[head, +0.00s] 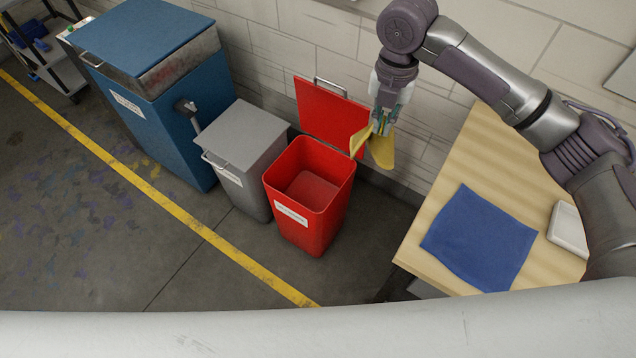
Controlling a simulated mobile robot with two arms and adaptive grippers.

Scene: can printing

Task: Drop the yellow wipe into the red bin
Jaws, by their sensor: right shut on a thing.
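The yellow wipe (381,151) hangs from my right gripper (380,127), which is shut on it. The wipe droops on both sides of the fingers. In the head view, the gripper and wipe appear just right of the red bin (322,222), in front of the right edge of its raised lid (327,112). The bin stands on the floor with its lid up, its mouth open and a label on its front. Its inside looks empty. My left gripper is not in view.
A grey lidded bin (240,135) stands shut left of the red bin, beside a large blue cabinet (150,100). At right, a wooden table (455,170) holds a blue cloth (478,238) and a white object (568,228). A wall is behind; a yellow line (180,213) crosses open floor.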

